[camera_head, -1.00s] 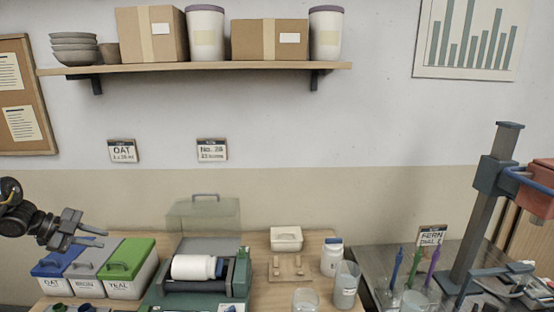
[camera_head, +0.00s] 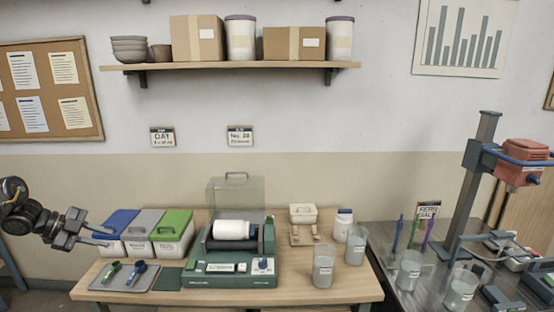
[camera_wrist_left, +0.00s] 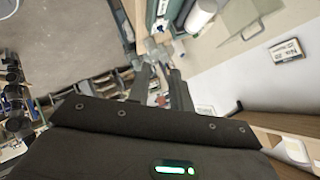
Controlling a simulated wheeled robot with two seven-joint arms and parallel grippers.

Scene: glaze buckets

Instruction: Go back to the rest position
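My left gripper (camera_head: 108,238) reaches in from the left in the head view, in front of the blue-lidded bin (camera_head: 118,224) at the left end of the wooden table. Its two fingers are apart with nothing between them, and it seems to hang in the air. In the left wrist view the dark gripper body fills the lower part, and the fingers are small and hard to read. My right gripper is not in view.
A roller machine (camera_head: 235,265) with a white jar (camera_head: 234,230) stands mid-table. A tray (camera_head: 125,280) holds green and blue tools. Glass beakers (camera_head: 323,268) stand near the right edge. A drill-like stand (camera_head: 470,190) rises on the right-hand metal table. A shelf (camera_head: 240,66) hangs above.

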